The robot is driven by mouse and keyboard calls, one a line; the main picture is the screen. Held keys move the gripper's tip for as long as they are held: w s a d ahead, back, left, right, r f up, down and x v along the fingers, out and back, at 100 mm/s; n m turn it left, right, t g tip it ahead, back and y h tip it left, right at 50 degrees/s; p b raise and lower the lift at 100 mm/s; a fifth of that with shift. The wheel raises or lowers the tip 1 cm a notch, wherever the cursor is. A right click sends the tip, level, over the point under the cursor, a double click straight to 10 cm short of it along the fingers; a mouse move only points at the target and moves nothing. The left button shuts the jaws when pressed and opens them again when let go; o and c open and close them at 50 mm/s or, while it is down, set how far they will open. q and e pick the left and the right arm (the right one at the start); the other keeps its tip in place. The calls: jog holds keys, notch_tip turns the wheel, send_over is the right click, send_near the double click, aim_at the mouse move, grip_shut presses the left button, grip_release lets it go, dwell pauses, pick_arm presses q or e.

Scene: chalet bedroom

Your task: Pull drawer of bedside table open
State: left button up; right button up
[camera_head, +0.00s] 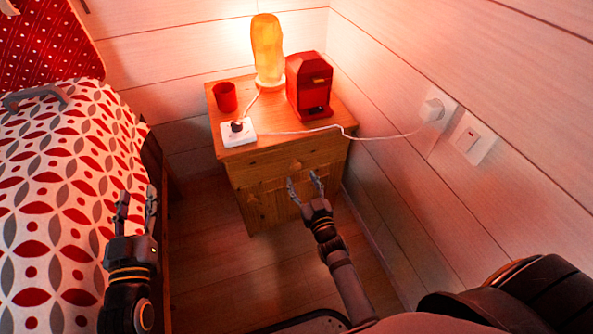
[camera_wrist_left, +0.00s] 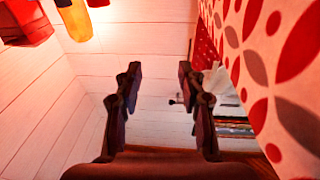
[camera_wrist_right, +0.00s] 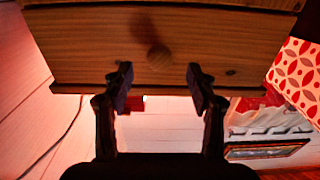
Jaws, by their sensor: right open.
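The wooden bedside table (camera_head: 262,150) stands against the wall, its front facing me. Its drawer front (camera_wrist_right: 85,50) fills the top of the right wrist view and looks shut. A round wooden knob (camera_wrist_right: 159,57) sits on that front. My right gripper (camera_head: 303,178) is open in front of the table. In the right wrist view its fingertips (camera_wrist_right: 158,78) lie either side of the knob in the picture, just below it, with nothing gripped. Whether they touch the front I cannot tell. My left gripper (camera_head: 137,195) is open and empty beside the bed; its fingers also show in the left wrist view (camera_wrist_left: 160,78).
A red cup (camera_head: 225,97), glowing lamp (camera_head: 268,50), red coffee machine (camera_head: 309,90) and white power strip (camera_head: 237,132) stand on the tabletop. A cable runs to the wall plug (camera_head: 432,109). The bed (camera_head: 60,170) is at left. Bare floor (camera_head: 220,240) lies before the table.

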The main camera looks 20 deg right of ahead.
aim_at(297, 169)
jog(key=w+b, duration=0.1)
jog(key=w, duration=0.4)
jog(key=shift+w+a, duration=0.1)
jog(key=shift+w, duration=0.2)
pick_arm(q)
jog(key=s+r+t, duration=0.1)
jog(key=r+t, duration=0.2)
jog(key=r, duration=0.3)
jog(key=s+r+t+h, duration=0.1)
jog(key=s+r+t, duration=0.1)
jog(key=r, duration=0.5)
jog(key=shift+m+t, duration=0.4)
jog(key=shift+t, duration=0.3)
pick_arm(e)
grip_shut()
